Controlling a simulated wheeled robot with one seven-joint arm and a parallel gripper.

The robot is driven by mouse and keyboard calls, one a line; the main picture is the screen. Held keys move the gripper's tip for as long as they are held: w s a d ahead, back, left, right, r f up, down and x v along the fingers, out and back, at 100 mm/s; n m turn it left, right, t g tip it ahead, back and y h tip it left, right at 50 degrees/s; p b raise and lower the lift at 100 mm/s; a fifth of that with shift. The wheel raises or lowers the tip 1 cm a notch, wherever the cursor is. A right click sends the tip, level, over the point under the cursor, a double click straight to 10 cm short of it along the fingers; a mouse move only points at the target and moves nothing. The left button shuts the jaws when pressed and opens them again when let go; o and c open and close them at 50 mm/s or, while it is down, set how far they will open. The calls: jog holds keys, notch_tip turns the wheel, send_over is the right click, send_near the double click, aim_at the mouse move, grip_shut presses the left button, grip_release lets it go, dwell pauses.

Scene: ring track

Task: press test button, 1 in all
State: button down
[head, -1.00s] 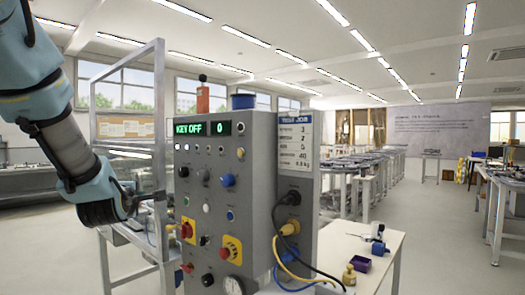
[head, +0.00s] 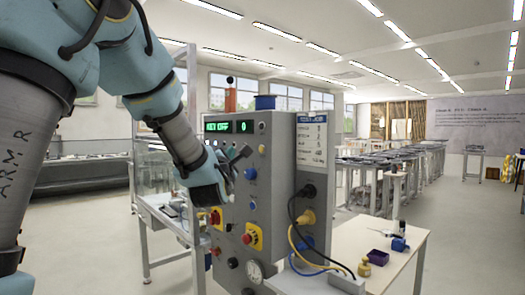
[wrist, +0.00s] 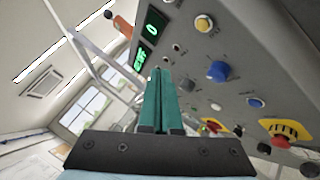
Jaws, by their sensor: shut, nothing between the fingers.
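A grey control box (head: 283,185) stands in the middle of the head view. Its green display (head: 229,127) appears to read KEY OFF and 0. The display also shows in the wrist view (wrist: 151,27). The face carries a blue knob (head: 250,174), a small blue button (head: 252,205) and a red knob on a yellow plate (head: 252,236). I cannot tell which button is the test button. My gripper (head: 240,158) is shut and empty, in front of the upper panel below the display. In the wrist view its teal fingers (wrist: 158,75) point toward the panel; contact is unclear.
Cables hang on the box's right side. A metal frame stands left behind my arm. The floor at right is open.

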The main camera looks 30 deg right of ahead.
aim_at(262, 149)
jog(key=shift+d, duration=0.1)
jog(key=w+d+p, duration=0.1)
jog(key=d+p, duration=0.1)
jog(key=d, duration=0.6)
jog(key=shift+w+d+p, duration=0.25)
jog(key=shift+w+p, duration=0.1)
jog(key=shift+w, duration=0.05)
dwell(0.4)
jog(key=shift+d+f+b, duration=0.1)
jog(key=shift+d+b, duration=0.2)
jog(key=shift+b, duration=0.3)
dwell(0.9)
jog(key=shift+w+d+b, duration=0.15)
jog(key=shift+d+b, duration=0.25)
jog(key=shift+d, duration=0.1)
dwell(0.8)
jog(key=shift+a, duration=0.1)
jog(key=shift+a+b, duration=0.75)
jog(key=shift+b, duration=0.15)
